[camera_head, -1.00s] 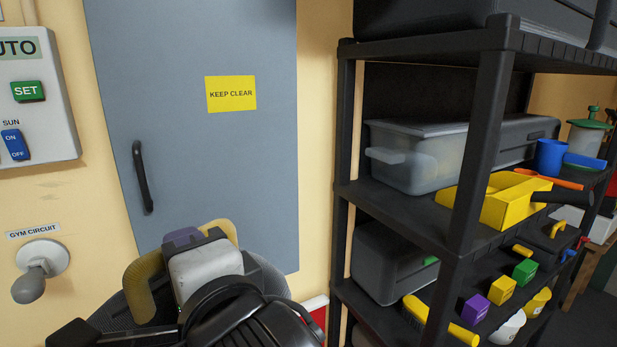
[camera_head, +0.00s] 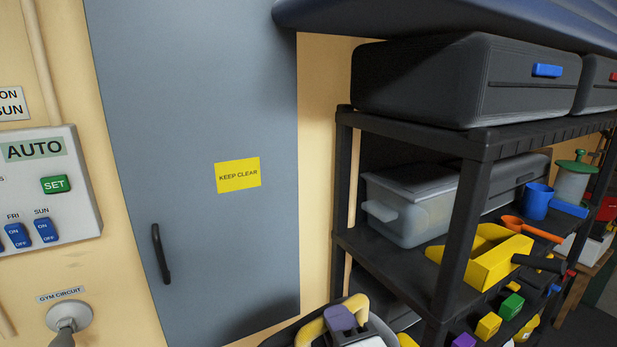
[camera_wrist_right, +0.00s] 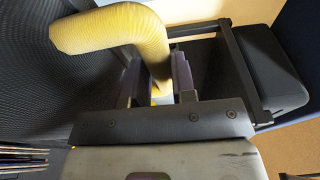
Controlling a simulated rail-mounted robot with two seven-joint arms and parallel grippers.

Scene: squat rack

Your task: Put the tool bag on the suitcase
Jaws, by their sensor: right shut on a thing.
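The tool bag shows as a dark grey mesh body (camera_wrist_right: 50,75) with a thick yellow handle (camera_wrist_right: 115,32) in the right wrist view. Its handle also shows at the bottom edge of the head view (camera_head: 318,325); most of the bag is cut off there. My right gripper (camera_wrist_right: 158,88) is shut on the handle, which passes between its purple-grey fingers. In the head view that gripper (camera_head: 341,320) is low, in front of the shelf's left end. A black suitcase with a blue grip (camera_head: 465,80) lies on the shelf's upper board, higher than the gripper. My left gripper is not in view.
The black shelf rack (camera_head: 400,128) has posts near the bag. A second black case (camera_head: 600,85) with a red grip lies right of the suitcase. A dark blue slab (camera_head: 450,15) overhangs them. Lower boards hold a clear bin (camera_head: 405,215) and yellow toolbox (camera_head: 480,258).

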